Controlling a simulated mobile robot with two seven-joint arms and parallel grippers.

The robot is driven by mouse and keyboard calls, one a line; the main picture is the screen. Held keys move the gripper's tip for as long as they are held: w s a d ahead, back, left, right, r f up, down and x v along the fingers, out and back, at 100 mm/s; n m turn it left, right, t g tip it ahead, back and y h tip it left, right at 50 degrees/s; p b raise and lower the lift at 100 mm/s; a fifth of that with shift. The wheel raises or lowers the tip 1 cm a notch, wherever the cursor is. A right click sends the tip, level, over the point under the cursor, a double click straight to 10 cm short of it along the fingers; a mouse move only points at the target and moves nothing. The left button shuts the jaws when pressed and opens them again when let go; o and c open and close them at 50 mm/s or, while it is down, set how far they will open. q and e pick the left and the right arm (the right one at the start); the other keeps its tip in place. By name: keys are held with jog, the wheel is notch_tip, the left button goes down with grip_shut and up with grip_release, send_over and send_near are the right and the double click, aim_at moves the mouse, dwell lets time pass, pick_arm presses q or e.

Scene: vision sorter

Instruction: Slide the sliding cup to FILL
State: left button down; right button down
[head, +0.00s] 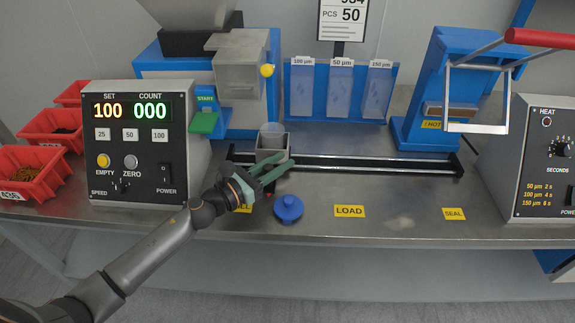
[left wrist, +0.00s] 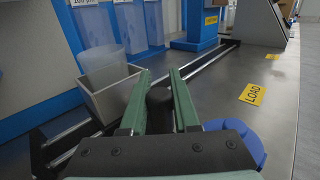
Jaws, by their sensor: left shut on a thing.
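The sliding cup (head: 271,153) is a grey square box on a dark double rail (head: 370,165), near the rail's left end. A clear sleeve stands in it; the cup also shows in the left wrist view (left wrist: 108,100). My left gripper (head: 286,168) is at the cup's front right side, its green fingers shut on a dark knob (left wrist: 159,96) that seems to belong to the cup. The yellow FILL label (head: 244,209) lies on the table below, partly hidden by my gripper. My right gripper is not in view.
A blue knobbed disc (head: 288,208) lies close below my gripper. The LOAD label (head: 349,211) and SEAL label (head: 454,214) lie further right. A counter box (head: 140,145) stands left, a blue sealer (head: 440,85) right. The table front between labels is clear.

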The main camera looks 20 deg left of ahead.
aim_at(270, 151)
pick_arm(q)
jog(key=a, duration=0.2)
jog(key=s+a+b, duration=0.1)
jog(key=a, duration=0.1)
jog(key=a+b, duration=0.1)
jog(key=shift+s+a+f, duration=0.25)
jog(key=shift+s+a, duration=0.15)
jog(key=shift+a+r, duration=0.1)
jog(key=shift+a, duration=0.1)
jog(key=c, duration=1.1)
grip_release()
jog(key=shift+a, duration=0.1)
jog(key=shift+o, duration=0.9)
jog(key=shift+a+r, duration=0.1)
jog(key=shift+r, duration=0.1)
